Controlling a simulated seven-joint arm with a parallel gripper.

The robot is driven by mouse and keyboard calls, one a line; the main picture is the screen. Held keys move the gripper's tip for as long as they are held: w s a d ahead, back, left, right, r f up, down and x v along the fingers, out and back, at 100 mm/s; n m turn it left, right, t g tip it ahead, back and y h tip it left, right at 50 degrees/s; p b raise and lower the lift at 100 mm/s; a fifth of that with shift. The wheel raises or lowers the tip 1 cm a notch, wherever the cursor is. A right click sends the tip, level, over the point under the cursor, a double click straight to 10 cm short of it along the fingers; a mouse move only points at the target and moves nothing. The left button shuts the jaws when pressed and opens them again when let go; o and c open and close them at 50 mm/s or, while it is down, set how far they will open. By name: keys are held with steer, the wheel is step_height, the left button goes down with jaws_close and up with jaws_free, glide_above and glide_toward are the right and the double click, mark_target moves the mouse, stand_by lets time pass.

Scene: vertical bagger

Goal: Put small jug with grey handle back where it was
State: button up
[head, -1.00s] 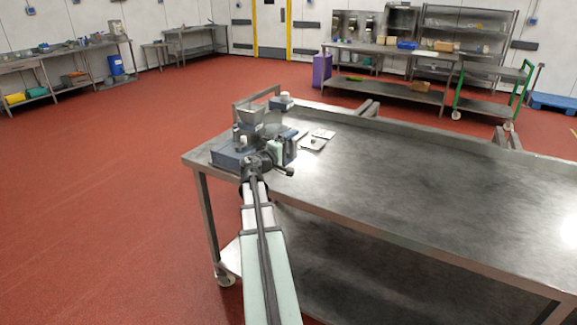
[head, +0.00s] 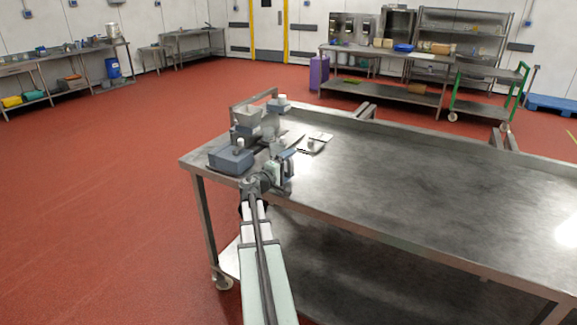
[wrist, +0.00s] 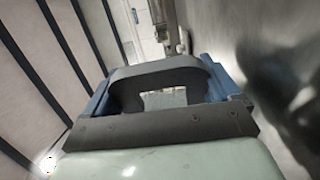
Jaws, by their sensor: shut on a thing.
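My gripper (head: 284,168) is over the near left part of the steel table, just right of a blue-grey box. In the wrist view my gripper (wrist: 168,92) is shut on a dark grey arched piece, which looks like the handle of the small jug with grey handle (wrist: 160,70). Blue parts show on both sides of the arch, and a small pale patch shows through its opening. The jug's body cannot be made out in either view. I cannot tell whether it touches the table.
The blue-grey box (head: 230,159) stands at the table's left end, with a grey hopper (head: 247,115) and a white-topped unit (head: 279,103) behind it. Flat pale pieces (head: 318,137) lie beyond my gripper. The steel tabletop (head: 430,190) is bare to the right.

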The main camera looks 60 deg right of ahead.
steer(key=shift+f, duration=0.15)
steer(key=o, duration=1.1)
steer(key=shift+a+r, duration=0.1)
steer(key=shift+r, duration=0.1)
steer(key=w+a, duration=0.1)
steer(key=a, duration=1)
steer(key=shift+w+a, duration=0.35)
steer(key=shift+w, duration=0.05)
steer(key=shift+f, duration=0.1)
